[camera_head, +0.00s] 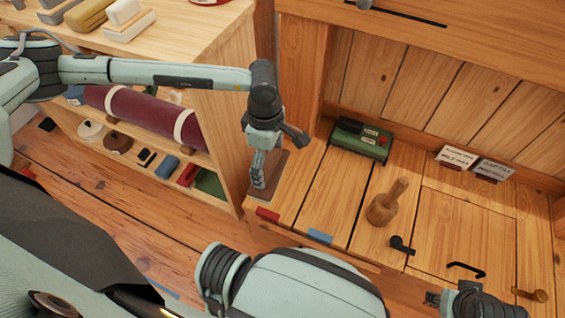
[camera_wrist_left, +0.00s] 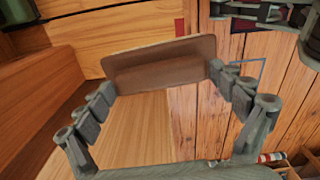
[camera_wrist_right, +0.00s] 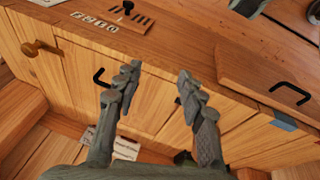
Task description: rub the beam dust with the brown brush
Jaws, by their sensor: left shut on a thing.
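My left gripper (camera_head: 262,180) is shut on a flat brown block, which looks like the brown brush (camera_head: 285,172). The left wrist view shows the brush (camera_wrist_left: 160,68) spanning the gap between both fingertips (camera_wrist_left: 163,88). It hangs by the bench's left end, beside the shelf unit; contact with any surface cannot be told. Its bristles cannot be made out. I cannot make out the beam dust in any view. My right gripper (camera_wrist_right: 153,80) is open and empty in front of the bench's drawer fronts; it shows only partly at the head view's lower right (camera_head: 436,299).
The shelf unit (camera_head: 225,165) at left holds a maroon roll (camera_head: 140,115). Black handles (camera_wrist_right: 290,95) stick out near my right gripper.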

